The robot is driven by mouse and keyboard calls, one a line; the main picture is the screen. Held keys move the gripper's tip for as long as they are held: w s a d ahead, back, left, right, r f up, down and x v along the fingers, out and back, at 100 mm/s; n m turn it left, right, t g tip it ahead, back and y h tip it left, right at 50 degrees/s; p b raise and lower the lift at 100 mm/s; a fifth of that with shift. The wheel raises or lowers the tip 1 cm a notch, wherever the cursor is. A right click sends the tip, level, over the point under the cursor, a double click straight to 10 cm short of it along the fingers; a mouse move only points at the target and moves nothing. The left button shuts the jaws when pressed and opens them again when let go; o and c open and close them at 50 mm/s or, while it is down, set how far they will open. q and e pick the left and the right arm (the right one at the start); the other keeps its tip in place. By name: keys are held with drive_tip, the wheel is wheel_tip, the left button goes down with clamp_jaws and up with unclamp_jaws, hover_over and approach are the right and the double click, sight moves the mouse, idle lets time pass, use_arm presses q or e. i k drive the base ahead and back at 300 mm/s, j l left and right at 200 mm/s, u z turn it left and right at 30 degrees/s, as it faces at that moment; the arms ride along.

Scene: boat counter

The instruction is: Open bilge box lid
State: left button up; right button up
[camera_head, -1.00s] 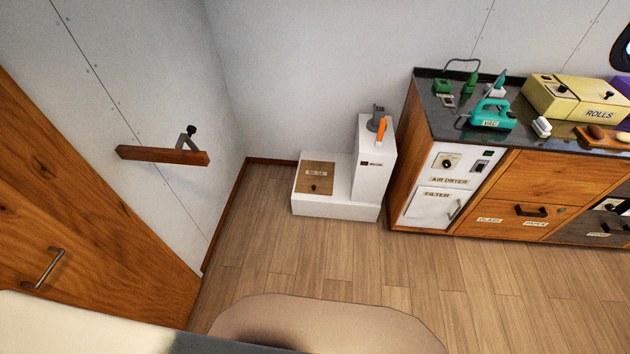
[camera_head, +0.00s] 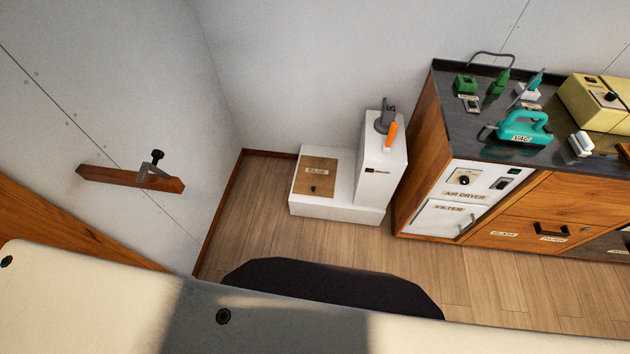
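The bilge box (camera_head: 335,212) is a low white box on the floor by the back wall, left of the counter. Its brown wooden lid (camera_head: 317,176) bears a "BILGE" label and a small dark knob (camera_head: 313,189) near its front edge. The lid lies flat and shut on the left part of the box. A taller white unit (camera_head: 379,165) with an orange handle (camera_head: 391,135) and a grey fitting rises at the box's right. Neither of my grippers shows in this view; only parts of my own body fill the bottom.
The counter cabinet (camera_head: 480,200) stands close right of the box, with a teal vac (camera_head: 522,128) and other items on top. A wooden wall bar (camera_head: 130,178) with a clamp-like fitting juts at left. Wooden floor (camera_head: 265,215) is clear left and front of the box.

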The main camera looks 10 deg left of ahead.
sight(316, 176)
drive_tip(key=i+l, duration=0.1)
drive_tip(key=i, duration=1.5)
drive_tip(key=j+u, duration=0.05)
drive_tip(key=j, duration=0.05)
